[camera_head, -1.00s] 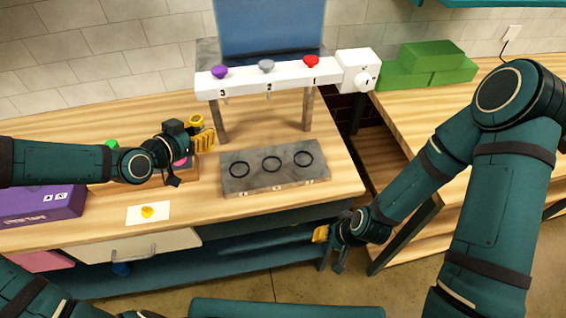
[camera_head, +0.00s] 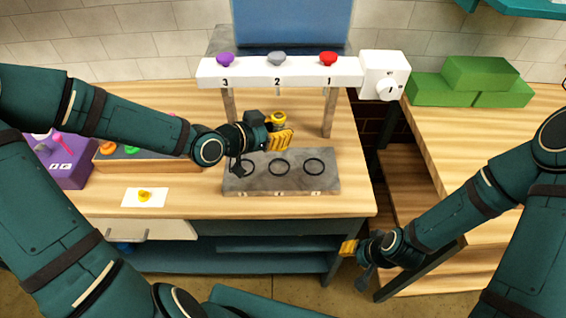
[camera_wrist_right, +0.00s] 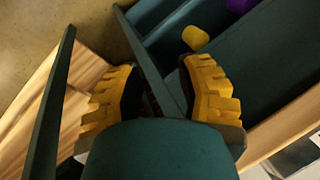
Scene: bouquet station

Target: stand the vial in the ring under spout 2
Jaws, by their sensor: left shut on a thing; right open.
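My left gripper (camera_head: 279,129) is shut on what I take to be the vial, which is mostly hidden between the yellow finger pads. The gripper is level, above and behind the grey ring block (camera_head: 262,187), near the middle ring (camera_head: 280,167). Spout 2, with a grey knob (camera_head: 277,57), is the middle one on the white bar (camera_head: 305,74). The middle ring looks empty. The left ring (camera_head: 241,167) is partly behind my left gripper, and the right ring (camera_head: 314,167) looks empty. My right gripper (camera_head: 355,250) is open and empty, low beyond the table's front edge; its spread pads show in the wrist view (camera_wrist_right: 160,90).
Purple (camera_head: 225,59) and red (camera_head: 328,59) knobs flank the grey one. A white dial box (camera_head: 384,75) is right of the bar. A wooden tray (camera_head: 140,166), a purple box (camera_head: 70,177) and a white card (camera_head: 130,198) lie left. Green blocks (camera_head: 480,80) stand right.

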